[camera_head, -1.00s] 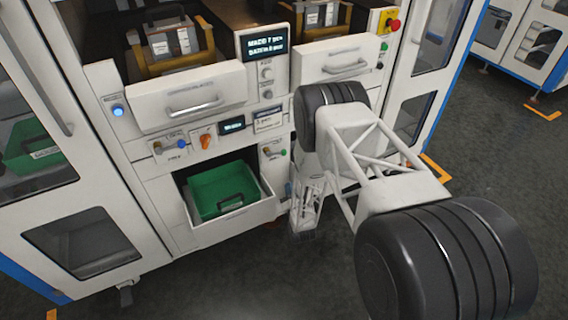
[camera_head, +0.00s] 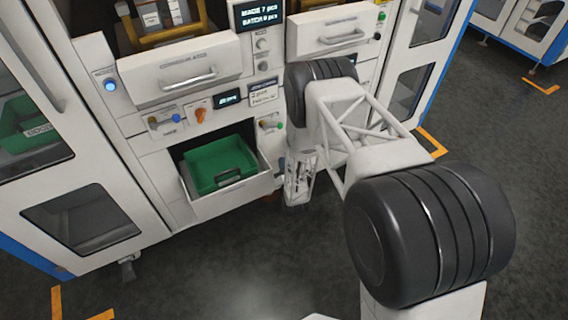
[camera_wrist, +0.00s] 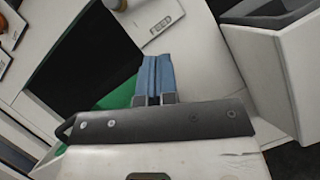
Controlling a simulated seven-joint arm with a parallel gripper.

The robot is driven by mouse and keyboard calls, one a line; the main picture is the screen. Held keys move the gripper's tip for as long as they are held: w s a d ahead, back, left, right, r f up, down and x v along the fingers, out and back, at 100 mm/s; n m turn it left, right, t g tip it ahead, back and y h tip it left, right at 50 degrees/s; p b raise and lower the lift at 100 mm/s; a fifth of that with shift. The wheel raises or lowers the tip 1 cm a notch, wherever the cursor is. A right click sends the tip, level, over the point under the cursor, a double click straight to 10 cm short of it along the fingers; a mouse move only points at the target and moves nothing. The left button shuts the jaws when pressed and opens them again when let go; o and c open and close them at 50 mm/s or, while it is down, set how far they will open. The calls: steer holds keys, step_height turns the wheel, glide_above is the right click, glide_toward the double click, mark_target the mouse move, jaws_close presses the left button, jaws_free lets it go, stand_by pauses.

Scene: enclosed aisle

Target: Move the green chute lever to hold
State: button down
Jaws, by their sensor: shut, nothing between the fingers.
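The green chute lever (camera_head: 281,126) is a small knob on a short stem on the white panel, just right of the green bin, in the head view. My arm passes close to its right. My gripper (camera_wrist: 157,72) shows in the wrist view with its blue fingers shut and empty. In that view it points at the white machine front, beside a dark opening. I cannot make out the green knob in the wrist view. In the head view my arm hides the fingertips, so I cannot tell their gap to the lever.
A green bin (camera_head: 219,163) sits in an open drawer left of my arm. A blue-knobbed lever (camera_head: 176,118) and an orange knob (camera_head: 200,115) are on the panel further left. White drawers (camera_head: 182,74) are above. Dark floor (camera_head: 235,270) is clear in front.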

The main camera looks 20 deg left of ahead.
mark_target(273, 127)
steer(key=w+a+r, duration=0.3)
steer(key=w+r, duration=0.3)
steer(key=w, duration=0.2)
steer(key=shift+w+a, duration=0.15)
steer(key=shift+a, duration=0.25)
steer(key=shift+d+r, duration=0.1)
steer(key=shift+r, duration=0.15)
steer(key=shift+w+d+r, duration=0.15)
steer(key=shift+w+r, duration=0.05)
steer(key=shift+r, duration=0.2)
steer(key=shift+w+d+r, duration=0.15)
steer(key=shift+w+r, duration=0.05)
steer(key=shift+r, duration=0.2)
